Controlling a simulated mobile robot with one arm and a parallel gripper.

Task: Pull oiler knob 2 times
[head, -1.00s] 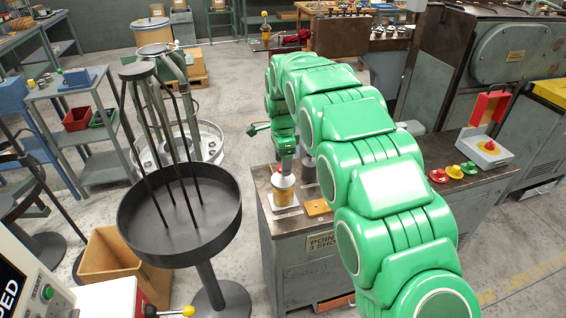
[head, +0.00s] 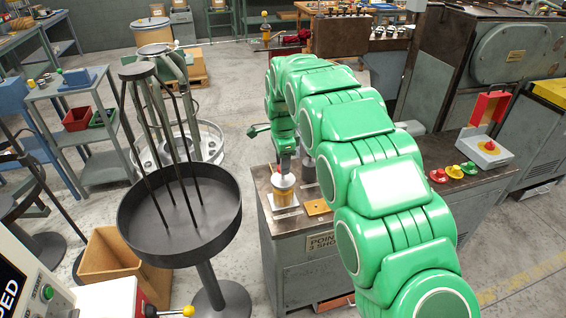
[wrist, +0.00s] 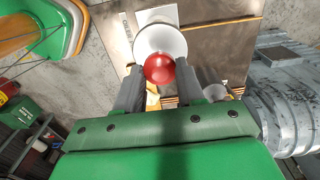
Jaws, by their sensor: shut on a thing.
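The oiler (head: 284,190) stands on the bench top, an amber body with a grey-white cap on a pale square plate. Its red knob (wrist: 159,67) shows in the wrist view between the two dark fingers, above the round white cap (wrist: 160,42). My gripper (wrist: 159,78) points down over the oiler and is shut on the red knob. In the head view my gripper (head: 286,160) covers most of the knob.
A yellow-brown plate (head: 318,207) lies right of the oiler. Red, yellow and green buttons (head: 454,172) and an open red-lidded box (head: 486,147) are at the bench's right. A round dark tray on a stand (head: 140,235) is left of the bench.

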